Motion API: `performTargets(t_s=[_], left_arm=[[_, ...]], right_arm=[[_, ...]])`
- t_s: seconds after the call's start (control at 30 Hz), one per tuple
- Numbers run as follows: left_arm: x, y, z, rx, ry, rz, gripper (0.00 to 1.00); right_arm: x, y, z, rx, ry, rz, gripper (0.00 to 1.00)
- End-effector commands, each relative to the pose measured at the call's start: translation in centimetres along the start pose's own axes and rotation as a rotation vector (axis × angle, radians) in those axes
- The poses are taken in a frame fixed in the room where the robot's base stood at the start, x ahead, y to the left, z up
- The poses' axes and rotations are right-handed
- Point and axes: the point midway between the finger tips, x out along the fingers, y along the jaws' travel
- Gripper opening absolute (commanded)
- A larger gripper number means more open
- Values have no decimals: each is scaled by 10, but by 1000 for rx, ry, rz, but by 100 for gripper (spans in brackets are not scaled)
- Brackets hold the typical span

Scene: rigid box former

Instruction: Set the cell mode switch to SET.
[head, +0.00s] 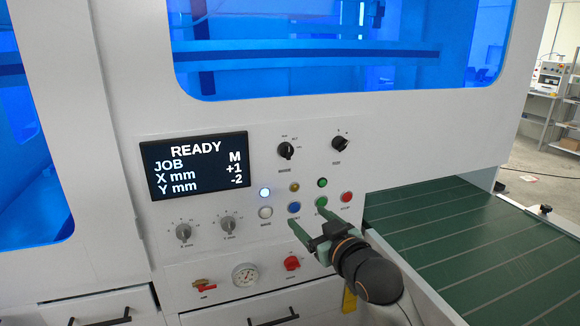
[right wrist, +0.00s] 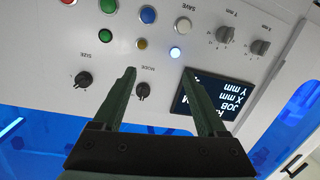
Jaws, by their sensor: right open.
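The mode switch (head: 286,150) is a black rotary knob on the white panel, right of the display. Its pointer direction and position labels are too small to read surely. It also shows in the right wrist view (right wrist: 143,91), where the picture is upside down, and lies beside the left finger in the picture. My right gripper (head: 308,219) is open and empty, in front of the lower buttons and below the mode switch in the head view. Its two green fingers (right wrist: 160,72) point at the panel. My left gripper is not in view.
The display (head: 195,164) reads READY, JOB M, X +1, Y -2. A similar black size knob (head: 339,143) is right of the mode switch. Several coloured buttons (head: 294,207) lie below. A red knob (head: 291,263) and gauge (head: 245,274) are lower. A green conveyor (head: 450,230) is at right.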

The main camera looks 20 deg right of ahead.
Motion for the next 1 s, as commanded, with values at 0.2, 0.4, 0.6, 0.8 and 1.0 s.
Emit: performTargets(t_s=[0.2, 0.4, 0.6, 0.8, 1.0], left_arm=[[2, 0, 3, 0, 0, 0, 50], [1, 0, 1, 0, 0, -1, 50], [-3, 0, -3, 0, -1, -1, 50], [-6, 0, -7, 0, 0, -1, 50], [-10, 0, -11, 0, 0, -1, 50]], right_arm=[[-4, 20, -79, -25, 106, 31, 75], [3, 24, -93, -28, 120, 37, 75], [30, 26, -97, -27, 119, 37, 75], [62, 26, -100, -28, 118, 37, 75], [91, 27, -104, -27, 119, 36, 75]])
